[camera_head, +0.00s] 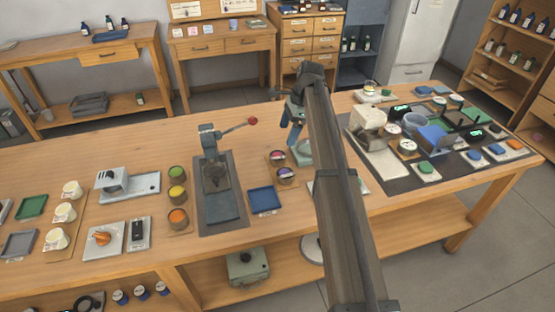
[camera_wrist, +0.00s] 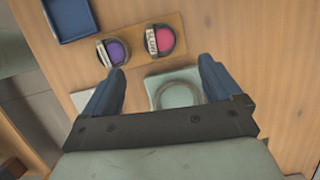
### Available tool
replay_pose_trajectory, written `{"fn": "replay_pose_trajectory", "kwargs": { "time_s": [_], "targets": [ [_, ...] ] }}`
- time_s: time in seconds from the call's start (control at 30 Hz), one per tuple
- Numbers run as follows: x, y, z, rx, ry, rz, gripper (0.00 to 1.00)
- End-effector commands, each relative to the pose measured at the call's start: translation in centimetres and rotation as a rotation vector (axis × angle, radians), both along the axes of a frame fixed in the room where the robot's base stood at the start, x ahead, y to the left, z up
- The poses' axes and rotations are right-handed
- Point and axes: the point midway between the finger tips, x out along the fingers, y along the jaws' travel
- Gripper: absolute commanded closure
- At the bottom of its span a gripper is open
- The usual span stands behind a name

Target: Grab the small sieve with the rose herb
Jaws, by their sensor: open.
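Two small round sieves with dark rims sit on a wooden board (camera_wrist: 141,49). The sieve with the rose-pink herb (camera_wrist: 165,39) is at the right end of the board in the wrist view. In the head view it is the farther one (camera_head: 277,157). The sieve with purple herb (camera_wrist: 117,52) sits beside it, nearer in the head view (camera_head: 286,175). Both have a pale label at the side. My gripper (camera_wrist: 162,66) is open and empty, its blue fingers apart. It also shows in the head view (camera_head: 290,138), above the table and behind the sieves.
A pale green plate with a ring (camera_wrist: 177,87) lies close beside the board, under my gripper. A blue tray (camera_head: 264,200) and a press with a red-knobbed lever (camera_head: 215,170) stand to the left. Devices crowd the dark mat (camera_head: 385,190) at right.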

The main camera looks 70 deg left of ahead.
Motion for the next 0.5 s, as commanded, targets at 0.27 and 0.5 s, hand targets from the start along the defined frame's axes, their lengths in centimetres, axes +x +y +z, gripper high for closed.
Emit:
{"fn": "replay_pose_trajectory", "kwargs": {
  "time_s": [0.27,0.5],
  "targets": [
    [-1.3,0.0,-4.1,0.000,0.000,0.000,0.08],
    [-1.7,0.1,-5.2,0.000,-0.001,0.001,0.08]
  ]
}}
